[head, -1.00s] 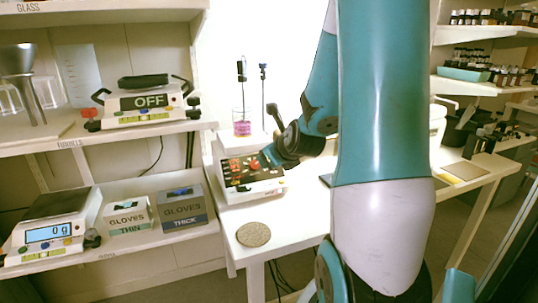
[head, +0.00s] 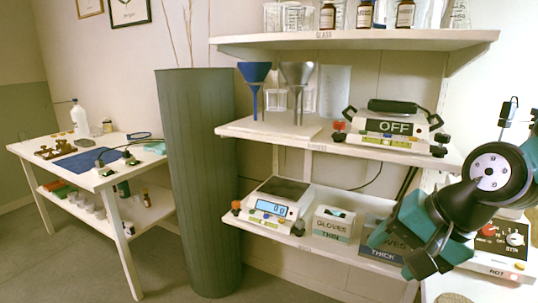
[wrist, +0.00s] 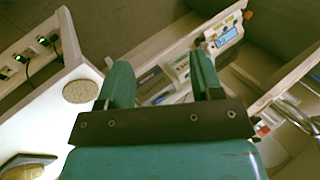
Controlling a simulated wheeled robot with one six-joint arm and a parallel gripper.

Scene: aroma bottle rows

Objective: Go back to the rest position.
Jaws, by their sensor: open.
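My gripper (head: 396,252) is at the right of the head view, in front of the lower shelf and the glove boxes. Its teal fingers hide part of the thick gloves box (head: 372,228). In the wrist view my gripper (wrist: 162,80) has its two fingers apart with nothing between them. Below and beyond them are the shelf and boxes. My arm covers part of the hot plate (head: 512,238) at the right edge; its red light is lit.
A round cork mat (wrist: 78,91) lies on the white bench. The shelves hold a scale (head: 275,203), a thin gloves box (head: 333,223), two funnels and a device reading OFF (head: 392,124). A grey column (head: 196,180) stands left of them, then a table (head: 66,178). Floor shows between.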

